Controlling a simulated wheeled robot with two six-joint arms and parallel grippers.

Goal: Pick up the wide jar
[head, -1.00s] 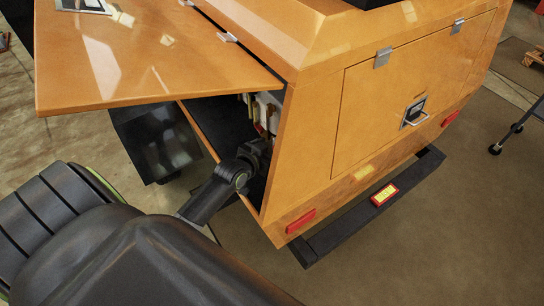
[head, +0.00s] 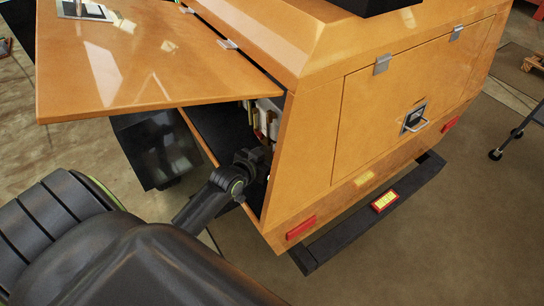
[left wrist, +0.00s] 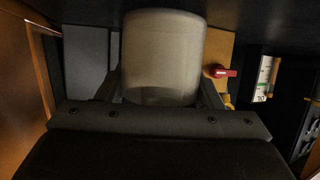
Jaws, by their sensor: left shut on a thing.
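The wide jar (left wrist: 163,50) is a pale, smooth, rounded container that fills the upper middle of the left wrist view. My left gripper (left wrist: 163,92) has one finger on each side of the jar and is shut on it. In the head view my left gripper (head: 250,160) is at the open side compartment of the orange tower body, and its fingertips and the jar cannot be made out there. My right gripper is in neither view.
The orange raised side door (head: 150,65) hangs over my left arm. The orange end panel (head: 335,165) stands close right of the gripper. In the left wrist view, a red-handled part (left wrist: 220,72) and a white labelled item (left wrist: 263,78) sit right of the jar.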

